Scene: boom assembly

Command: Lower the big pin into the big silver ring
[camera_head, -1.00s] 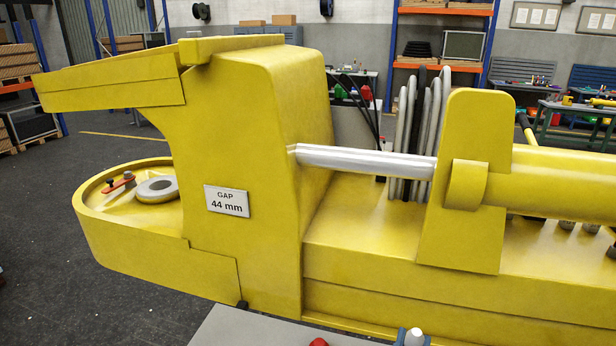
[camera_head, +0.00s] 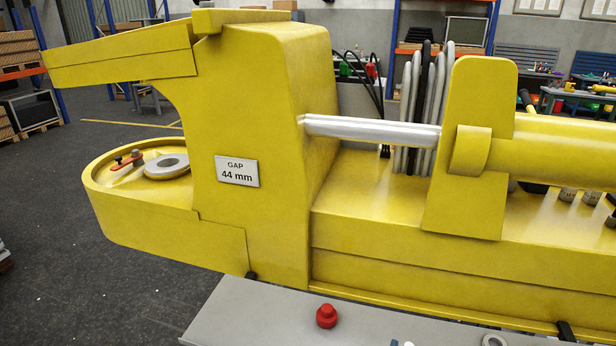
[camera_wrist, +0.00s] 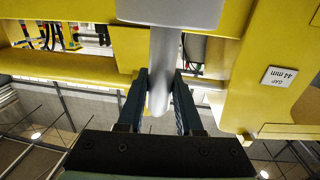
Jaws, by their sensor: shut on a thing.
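My gripper (camera_wrist: 160,100) shows only in the wrist view, with its two dark fingers shut on a smooth silver pin (camera_wrist: 161,62). The pin's rounded end lies between the fingers and its other end meets a pale grey block (camera_wrist: 172,10) at the top edge. I cannot tell whether that block is part of the pin. In the head view, a flat silver ring (camera_head: 166,176) lies at the left, on the rounded yellow end plate (camera_head: 110,205) below the overhanging yellow arm. The pin and gripper are not in the head view.
A sign (camera_head: 237,171) reads GAP 44 mm. A grey table (camera_head: 265,310) with a red knob (camera_head: 326,316) stands in front of the yellow boom (camera_head: 420,265).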

